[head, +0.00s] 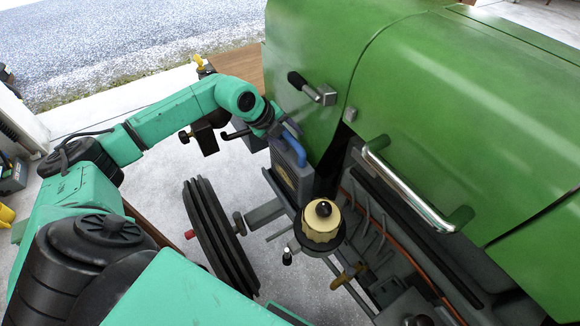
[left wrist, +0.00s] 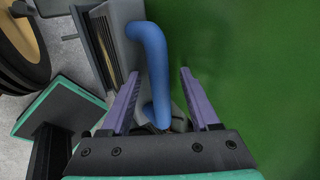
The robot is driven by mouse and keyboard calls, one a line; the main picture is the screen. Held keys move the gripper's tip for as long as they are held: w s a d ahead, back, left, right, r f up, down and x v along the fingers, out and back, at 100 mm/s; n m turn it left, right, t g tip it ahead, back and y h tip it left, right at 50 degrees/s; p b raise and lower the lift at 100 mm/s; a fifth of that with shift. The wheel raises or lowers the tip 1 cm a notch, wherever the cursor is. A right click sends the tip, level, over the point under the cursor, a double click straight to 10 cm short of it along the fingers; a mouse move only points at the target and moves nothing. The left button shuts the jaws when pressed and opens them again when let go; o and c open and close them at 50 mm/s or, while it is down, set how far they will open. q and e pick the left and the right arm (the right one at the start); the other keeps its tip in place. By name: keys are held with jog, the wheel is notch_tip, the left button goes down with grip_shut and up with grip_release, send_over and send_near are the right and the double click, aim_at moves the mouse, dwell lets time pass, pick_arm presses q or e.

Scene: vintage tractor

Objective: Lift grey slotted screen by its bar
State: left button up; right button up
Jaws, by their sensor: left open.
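The grey slotted screen (head: 287,178) stands beside the green tractor body in the head view, with a blue bar (head: 294,147) at its top. In the left wrist view the screen's slotted side (left wrist: 104,38) shows at the upper left, and the blue bar (left wrist: 153,70) runs between my two fingers. My left gripper (left wrist: 160,78) is open, with one purple finger on each side of the bar. I see gaps on both sides, wider on the right. In the head view my left gripper (head: 272,128) is at the bar, its fingers mostly hidden. My right gripper is out of view.
The green hood (head: 430,100) fills the right, close beside the bar, with a black-knobbed latch (head: 318,92) and metal handle (head: 405,190). A cream-coloured cap (head: 321,222) and dark wheel (head: 218,235) are nearer me. Pale floor (head: 150,190) is open at left.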

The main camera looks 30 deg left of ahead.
pick_arm(q)
grip_shut()
jog(key=shift+r, duration=0.1)
dwell(1.2)
